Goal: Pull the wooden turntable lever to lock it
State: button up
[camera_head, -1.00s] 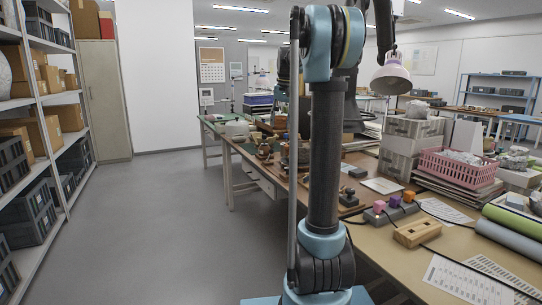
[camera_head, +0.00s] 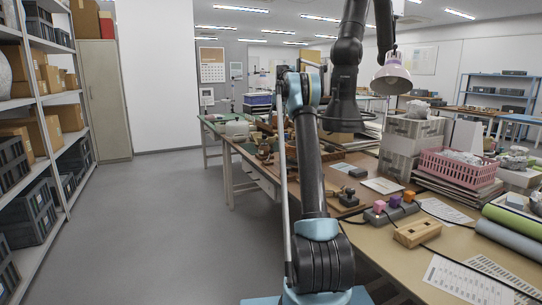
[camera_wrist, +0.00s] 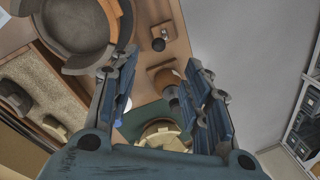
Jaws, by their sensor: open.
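In the wrist view my gripper (camera_wrist: 150,90) is open, with its two blue-grey fingers spread and nothing held between them. A dark round turntable disc (camera_wrist: 75,28) in a brown wooden rim lies at the upper left, beyond the left finger. A small dark knob (camera_wrist: 158,44) stands on the wooden board to the right of the disc, above the gap between the fingertips in the picture. I cannot tell which piece is the lever. In the head view my arm hides part of this area.
A beige toothed round piece (camera_wrist: 165,135) lies on green near the palm. A speckled tray (camera_wrist: 35,85) is at left. The floor (camera_head: 175,220) at left is clear.

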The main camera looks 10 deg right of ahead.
aim_at(272, 152)
jog(key=f, duration=0.6)
jog(key=w+a+f, duration=0.1)
jog(key=f, duration=0.5)
jog(key=w+a+f, duration=0.1)
jog(key=f, duration=0.5)
jog(key=shift+w+a+f, duration=0.2)
grip_shut()
